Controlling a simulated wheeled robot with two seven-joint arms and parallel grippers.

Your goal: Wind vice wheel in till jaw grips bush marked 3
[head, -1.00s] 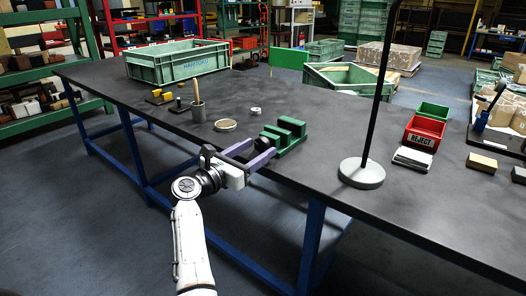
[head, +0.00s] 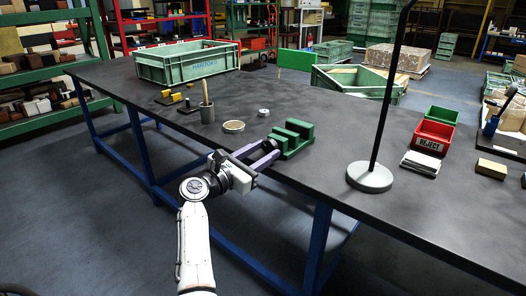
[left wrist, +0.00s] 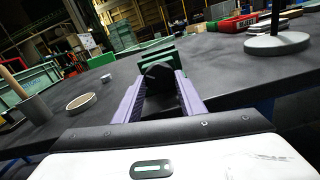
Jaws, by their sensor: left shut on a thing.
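The green vice (head: 293,138) stands at the table's front edge, with its upright blocks apart. Its dark wheel (left wrist: 160,70) faces my left gripper. My left gripper (head: 271,149) has its purple fingers shut on this wheel, one on each side; they also show in the left wrist view (left wrist: 160,88). A small pale ring (head: 264,112), perhaps the bush, lies flat on the table behind the vice, apart from it. I cannot read any mark on it. The wrist view does not show clearly what is between the vice blocks. My right gripper is not in view.
A round shallow dish (head: 233,127) and a grey pot with a stick (head: 207,113) stand left of the vice. A lamp base (head: 369,177) with a tall pole stands to the right. Beyond it are a red REJECT bin (head: 433,136) and a green crate (head: 188,64) stands at the back left.

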